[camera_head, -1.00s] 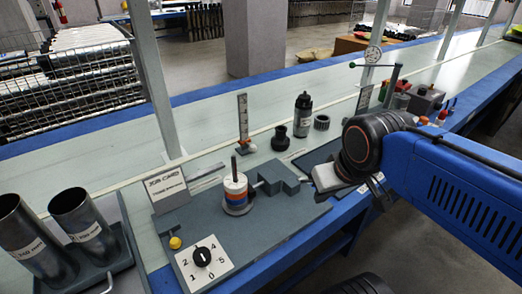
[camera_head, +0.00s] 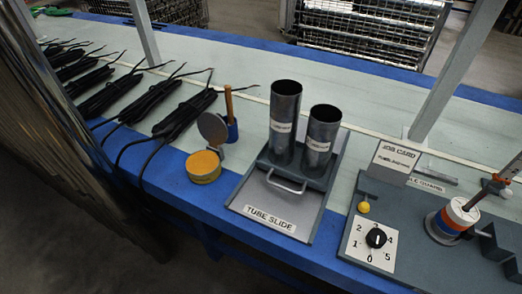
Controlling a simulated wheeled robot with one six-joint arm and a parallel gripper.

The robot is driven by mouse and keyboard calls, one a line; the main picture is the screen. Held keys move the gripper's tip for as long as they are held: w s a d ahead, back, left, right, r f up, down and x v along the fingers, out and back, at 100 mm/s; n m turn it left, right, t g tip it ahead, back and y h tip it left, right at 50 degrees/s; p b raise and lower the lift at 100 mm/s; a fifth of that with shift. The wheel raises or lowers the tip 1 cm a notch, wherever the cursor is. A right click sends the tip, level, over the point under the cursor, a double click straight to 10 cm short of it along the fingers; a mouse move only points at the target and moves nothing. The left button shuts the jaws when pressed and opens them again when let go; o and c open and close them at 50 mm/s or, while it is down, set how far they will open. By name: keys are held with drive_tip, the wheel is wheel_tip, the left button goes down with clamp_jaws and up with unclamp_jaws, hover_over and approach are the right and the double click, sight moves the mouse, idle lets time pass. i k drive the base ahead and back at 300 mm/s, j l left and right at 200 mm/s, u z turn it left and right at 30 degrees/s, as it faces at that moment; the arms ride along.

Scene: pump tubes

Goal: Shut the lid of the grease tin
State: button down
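The grease tin (camera_head: 204,167) stands on the blue front edge of the bench, left of the tube slide. It is a small round tin with yellow-orange grease showing at the top. Its round grey lid (camera_head: 212,128) stands up at the back of the tin, so the tin is open. My gripper is not in view.
A blue holder with a wooden-handled tool (camera_head: 230,115) stands close behind the lid. The tube slide (camera_head: 272,221) with two metal tubes is to the right. Bundles of black cable (camera_head: 182,113) lie to the left. A dial panel (camera_head: 372,243) is at the right.

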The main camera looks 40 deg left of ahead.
sight(211, 126)
drive_tip(key=u, duration=2.1)
